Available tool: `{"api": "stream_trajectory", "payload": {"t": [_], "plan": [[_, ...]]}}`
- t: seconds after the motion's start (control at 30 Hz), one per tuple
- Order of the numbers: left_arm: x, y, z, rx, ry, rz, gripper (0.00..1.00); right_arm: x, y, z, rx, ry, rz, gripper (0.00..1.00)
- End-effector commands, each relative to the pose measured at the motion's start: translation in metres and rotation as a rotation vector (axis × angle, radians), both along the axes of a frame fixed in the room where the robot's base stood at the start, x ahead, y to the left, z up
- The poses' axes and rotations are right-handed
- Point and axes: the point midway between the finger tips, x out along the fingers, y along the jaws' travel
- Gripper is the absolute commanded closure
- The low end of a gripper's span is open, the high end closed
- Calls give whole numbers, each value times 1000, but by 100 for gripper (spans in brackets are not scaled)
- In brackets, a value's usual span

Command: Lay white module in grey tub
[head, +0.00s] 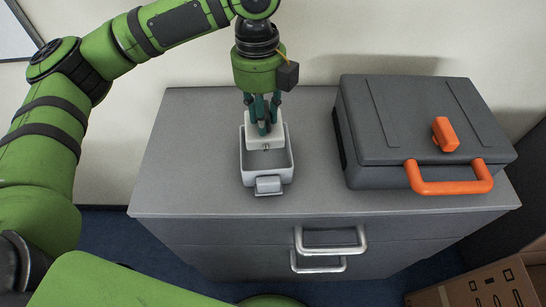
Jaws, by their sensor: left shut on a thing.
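The grey tub (284,163) stands on the cabinet top, left of the dark case, with a small grey block-like part at its front. My left gripper (263,128) points straight down over the tub. It is shut on the white module (262,143), a pale block with a small fitting on its front face. The module is over or inside the tub opening; I cannot tell whether it touches the tub floor. The fingers hide part of the module's top and the tub's back. My right gripper is not in view.
A dark grey case (390,120) with an orange handle (450,178) and latch stands close on the right. The cabinet top (190,150) is clear left of the tub. Drawer handles (330,241) stick out in front. A cardboard box (485,287) is at bottom right.

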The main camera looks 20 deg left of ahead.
Motion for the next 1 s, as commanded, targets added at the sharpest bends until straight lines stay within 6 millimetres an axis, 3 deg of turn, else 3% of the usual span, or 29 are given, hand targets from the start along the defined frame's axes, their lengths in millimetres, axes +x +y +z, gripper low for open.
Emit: {"api": "stream_trajectory", "payload": {"t": [0.3, 0.7, 1.0], "plan": [[-1, 1, -52, 1, 4, -9, 100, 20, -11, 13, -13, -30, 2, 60], [-1, 0, -94, 1, 4, -8, 100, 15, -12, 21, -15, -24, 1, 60], [-1, 0, -98, 1, 1, -9, 100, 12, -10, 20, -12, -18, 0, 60]]}}
